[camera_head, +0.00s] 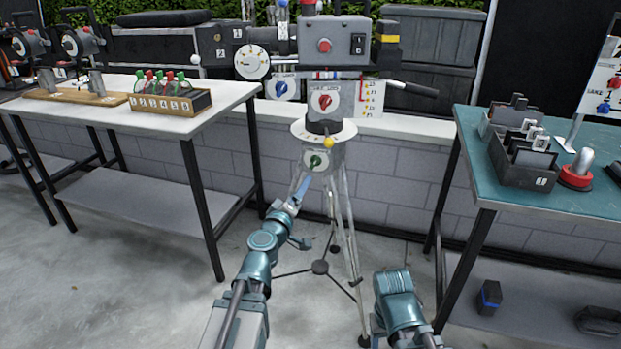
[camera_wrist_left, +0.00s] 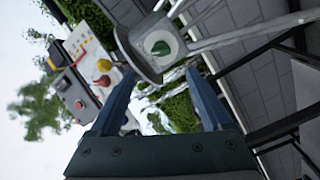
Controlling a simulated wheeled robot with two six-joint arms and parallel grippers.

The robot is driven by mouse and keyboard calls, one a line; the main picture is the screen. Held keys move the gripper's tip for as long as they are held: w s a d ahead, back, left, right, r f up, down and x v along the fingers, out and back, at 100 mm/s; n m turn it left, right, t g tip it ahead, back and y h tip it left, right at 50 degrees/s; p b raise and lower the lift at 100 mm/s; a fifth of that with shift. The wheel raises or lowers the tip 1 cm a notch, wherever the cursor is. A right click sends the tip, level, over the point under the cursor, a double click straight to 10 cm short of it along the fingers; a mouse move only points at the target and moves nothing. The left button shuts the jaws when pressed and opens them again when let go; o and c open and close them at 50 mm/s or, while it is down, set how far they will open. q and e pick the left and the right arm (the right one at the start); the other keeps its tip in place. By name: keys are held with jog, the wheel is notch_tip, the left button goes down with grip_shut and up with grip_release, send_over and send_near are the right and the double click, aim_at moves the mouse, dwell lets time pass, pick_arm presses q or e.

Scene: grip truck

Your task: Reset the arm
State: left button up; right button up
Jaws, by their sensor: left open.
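My left arm (camera_head: 262,243) reaches forward from the bottom toward the tripod rig. Its gripper (camera_head: 301,188) is just in front of and below a small box with a green knob (camera_head: 316,160). In the left wrist view, my left gripper (camera_wrist_left: 159,74) has its two blue fingers spread, with nothing held between them. The green knob (camera_wrist_left: 161,48) is beyond the fingertips there; I cannot tell whether they touch its box. My right arm (camera_head: 398,300) is bent low at the bottom, right of the tripod; its gripper is not visible.
The tripod (camera_head: 346,230) stands ahead, carrying red knobs (camera_head: 325,101) and a yellow ball (camera_head: 328,142). A white table (camera_head: 215,98) with a bottle crate (camera_head: 171,102) is left. A teal table (camera_head: 470,160) with a grey bin (camera_head: 525,165) is right. Floor between is open.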

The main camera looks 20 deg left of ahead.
pick_arm(q)
jog(key=s+d+f+m+g+h, duration=0.55)
jog(key=d+f+m+g, duration=0.35)
jog(key=d+f, duration=0.35)
jog(key=s+a+f+m+g+y, duration=0.1)
jog(key=s+a+f+g+y, duration=0.25)
jog(key=s+f, duration=0.2)
jog(key=s+a+f+m+g+y, duration=0.1)
jog(key=s+a+f+g+y, duration=0.25)
jog(key=s, duration=0.35)
jog(key=s+d+m+g+y, duration=0.15)
jog(key=s+d+m, duration=0.25)
jog(key=s+d, duration=0.55)
notch_tip(320, 180, up, 30)
jog(key=w+d+p, duration=0.1)
jog(key=w+p, duration=0.1)
jog(key=p, duration=2.8)
jog(key=shift+w+g+h, duration=0.15)
jog(key=shift+g+h, duration=0.15)
jog(key=shift+g, duration=0.05)
